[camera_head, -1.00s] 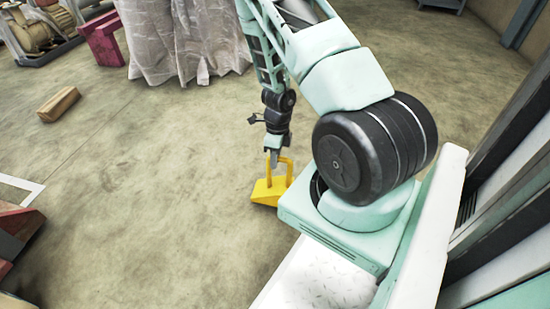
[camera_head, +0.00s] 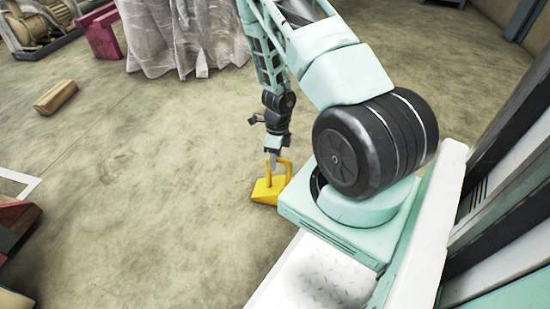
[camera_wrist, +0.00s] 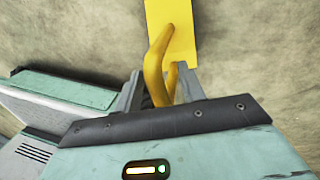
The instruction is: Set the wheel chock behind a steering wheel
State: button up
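The yellow wheel chock (camera_head: 266,190) hangs from or stands under my gripper (camera_head: 273,160) in the head view, close to my base; I cannot tell whether it touches the floor. In the wrist view the chock's flat yellow body (camera_wrist: 178,50) lies beyond its bent handle (camera_wrist: 158,68). The fingers of my gripper (camera_wrist: 160,88) are on either side of the handle and appear closed on it. No steering wheel of a vehicle can be made out.
A wooden block (camera_head: 56,97) lies on the floor at left. A draped sheet (camera_head: 180,35), a magenta stand (camera_head: 98,32) and a machine (camera_head: 35,25) are at the back. A red object (camera_head: 15,225) is at the left edge. The middle floor is clear.

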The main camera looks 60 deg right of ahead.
jog(key=shift+f, duration=0.1)
notch_tip(320, 180, up, 17)
jog(key=w+d+p, duration=0.1)
jog(key=d+p, duration=0.1)
jog(key=p, duration=0.9)
jog(key=shift+w+d+r+p, duration=0.15)
jog(key=shift+w+r+p, duration=0.05)
jog(key=shift+p, duration=0.1)
